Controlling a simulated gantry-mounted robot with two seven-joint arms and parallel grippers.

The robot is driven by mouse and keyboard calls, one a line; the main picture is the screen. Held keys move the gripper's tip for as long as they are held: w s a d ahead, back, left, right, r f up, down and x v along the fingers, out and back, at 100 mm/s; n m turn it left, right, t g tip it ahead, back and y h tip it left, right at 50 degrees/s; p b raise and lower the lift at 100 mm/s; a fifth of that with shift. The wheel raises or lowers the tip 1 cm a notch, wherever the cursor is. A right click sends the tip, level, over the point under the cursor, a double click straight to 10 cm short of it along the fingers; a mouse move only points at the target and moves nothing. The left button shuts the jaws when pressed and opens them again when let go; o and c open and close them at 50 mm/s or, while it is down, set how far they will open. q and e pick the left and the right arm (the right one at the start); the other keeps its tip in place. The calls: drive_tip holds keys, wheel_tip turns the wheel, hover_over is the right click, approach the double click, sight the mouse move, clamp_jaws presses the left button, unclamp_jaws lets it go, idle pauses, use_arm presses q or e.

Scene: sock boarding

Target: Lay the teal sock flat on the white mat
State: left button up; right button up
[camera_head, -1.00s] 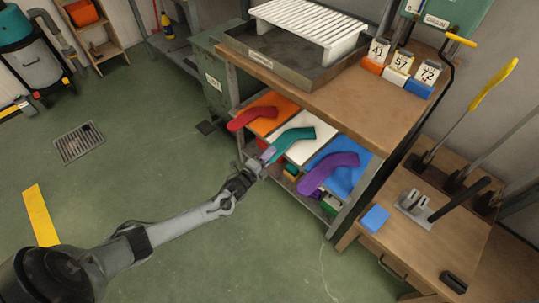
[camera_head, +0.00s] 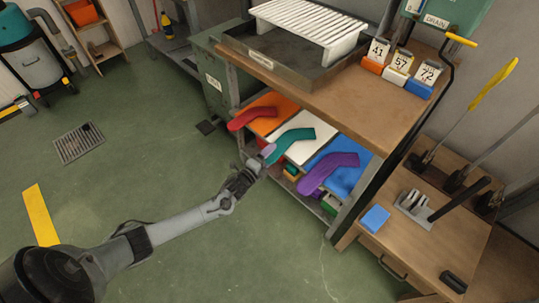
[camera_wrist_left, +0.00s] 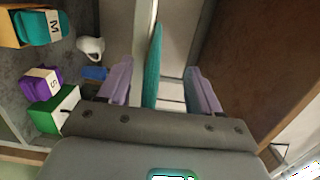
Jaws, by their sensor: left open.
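The teal sock (camera_head: 291,140) lies on the white mat (camera_head: 309,120), on the shelf under the bench top. Its leg reaches toward the back right and its near end toward the shelf's front edge. My left gripper (camera_head: 258,158) is at that near end, with its fingers open. In the left wrist view the teal sock (camera_wrist_left: 154,65) shows edge-on as a thin strip between the two spread fingers, with gaps on both sides. The white mat's edge (camera_wrist_left: 143,40) runs beside it. My right gripper is not in view.
A red sock (camera_head: 252,116) on an orange mat lies to the left, and a purple sock (camera_head: 325,171) on a blue mat (camera_head: 345,178) to the right. The bench top (camera_head: 375,115) overhangs the mats. Labelled bundles (camera_wrist_left: 42,82) and a white mug (camera_wrist_left: 91,47) show below.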

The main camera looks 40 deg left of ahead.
use_arm(q)
drive_tip(key=shift+f, duration=0.15)
idle(0.3)
drive_tip(key=shift+f+b, duration=0.4)
drive_tip(key=shift+f, duration=0.05)
idle(0.3)
drive_tip(key=shift+s+r+p, duration=0.15)
drive_tip(key=shift+s+p, duration=0.4)
drive_tip(key=s+p, duration=0.4)
drive_tip(key=s, duration=0.3)
drive_tip(key=shift+d, duration=0.2)
idle(0.6)
